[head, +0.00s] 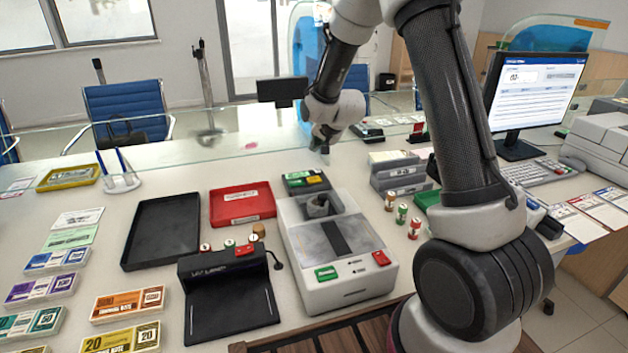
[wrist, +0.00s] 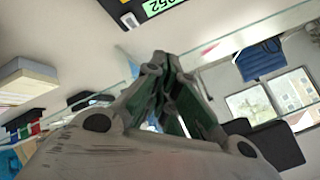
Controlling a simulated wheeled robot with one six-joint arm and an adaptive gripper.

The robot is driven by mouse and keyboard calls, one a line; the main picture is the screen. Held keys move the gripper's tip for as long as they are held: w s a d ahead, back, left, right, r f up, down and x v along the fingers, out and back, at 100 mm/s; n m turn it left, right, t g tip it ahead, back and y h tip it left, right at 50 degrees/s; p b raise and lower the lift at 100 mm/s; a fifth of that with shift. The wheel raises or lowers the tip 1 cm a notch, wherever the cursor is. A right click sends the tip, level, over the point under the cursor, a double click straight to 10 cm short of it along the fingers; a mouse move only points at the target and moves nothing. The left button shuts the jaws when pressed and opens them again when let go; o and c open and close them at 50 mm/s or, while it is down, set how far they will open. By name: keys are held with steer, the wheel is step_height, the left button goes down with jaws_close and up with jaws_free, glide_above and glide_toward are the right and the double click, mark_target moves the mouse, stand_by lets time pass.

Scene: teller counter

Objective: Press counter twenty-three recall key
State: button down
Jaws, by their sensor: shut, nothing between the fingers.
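My gripper (head: 322,146) points down above the counter, behind the grey-and-white counting machine; its fingers are closed and empty. The fingertips meet in the wrist view (wrist: 160,56). A small dark keypad unit (head: 292,184) with a green display and a yellow key stands just behind that machine, to the lower left of my gripper. A second dark unit (head: 367,132) with a green display lies near the glass, right of my gripper. A black unit (wrist: 150,14) with a lit green display is cut off at the top of the wrist view. Counter numbers and key labels are too small to read.
The counting machine (head: 300,250) has a green and a red key. A red tray (head: 242,215), black tray (head: 135,245) and black note checker (head: 205,310) are to its left. A glass screen (head: 190,118) crosses the counter's far side. Grey holders (head: 393,158) and stamps (head: 402,212) are right.

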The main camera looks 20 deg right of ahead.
mark_target(317, 178)
stand_by(0.3)
steer(key=shift+f, duration=4.45)
steer(key=shift+f, duration=0.35)
steer(key=shift+f, duration=0.45)
steer(key=shift+r, duration=0.85)
steer(key=shift+r, duration=2.5)
